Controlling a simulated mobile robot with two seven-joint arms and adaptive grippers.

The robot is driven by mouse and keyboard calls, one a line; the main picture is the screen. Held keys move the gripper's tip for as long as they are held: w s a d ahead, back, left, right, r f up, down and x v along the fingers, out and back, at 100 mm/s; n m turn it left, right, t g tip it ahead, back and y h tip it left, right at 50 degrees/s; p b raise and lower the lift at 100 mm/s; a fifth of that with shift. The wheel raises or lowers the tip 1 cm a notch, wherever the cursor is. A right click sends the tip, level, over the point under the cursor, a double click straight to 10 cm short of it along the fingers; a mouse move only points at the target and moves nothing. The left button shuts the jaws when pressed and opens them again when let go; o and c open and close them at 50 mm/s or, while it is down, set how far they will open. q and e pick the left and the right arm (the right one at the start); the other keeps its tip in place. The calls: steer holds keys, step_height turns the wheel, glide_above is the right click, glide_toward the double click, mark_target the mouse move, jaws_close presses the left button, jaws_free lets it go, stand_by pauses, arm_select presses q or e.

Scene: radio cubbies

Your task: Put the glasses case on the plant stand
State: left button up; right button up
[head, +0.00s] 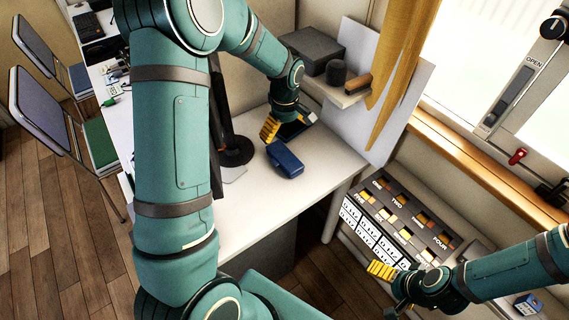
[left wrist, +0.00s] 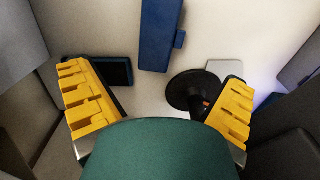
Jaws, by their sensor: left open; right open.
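The dark blue box that looks like the glasses case (head: 285,160) lies on the white desk, near its front edge. In the left wrist view the blue case (left wrist: 160,35) is at the top middle, with a small tab on its right side. My left gripper (head: 290,124) is open and empty, above the desk and just behind the case, apart from it. Its yellow fingers (left wrist: 158,103) are spread wide in the left wrist view. My right gripper (head: 386,291) is open and empty at the lower right, in front of the labelled panel. I cannot make out a plant stand.
A dark flat tray-like thing (left wrist: 113,70) lies on the desk beside the case. A black round base (head: 233,151) stands left of the case. A shelf (head: 338,95) at the back holds a dark box (head: 311,50) and a cylinder (head: 337,72). The desk's right part is clear.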

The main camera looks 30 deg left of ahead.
mark_target(283, 157)
arm_select(q)
step_height(283, 157, down, 8)
steer(key=shift+a+f+b, duration=0.1)
steer(key=shift+f+b, duration=0.05)
steer(key=shift+b, duration=0.6)
steer(key=shift+a+f+b, duration=0.2)
steer(key=shift+f+b, duration=0.15)
steer(key=shift+f, duration=0.95)
steer(key=shift+a+f+b, duration=0.15)
steer(key=shift+f+b, duration=0.15)
steer(key=shift+f, duration=1)
steer(key=c, duration=1.2)
steer(key=shift+o, duration=0.2)
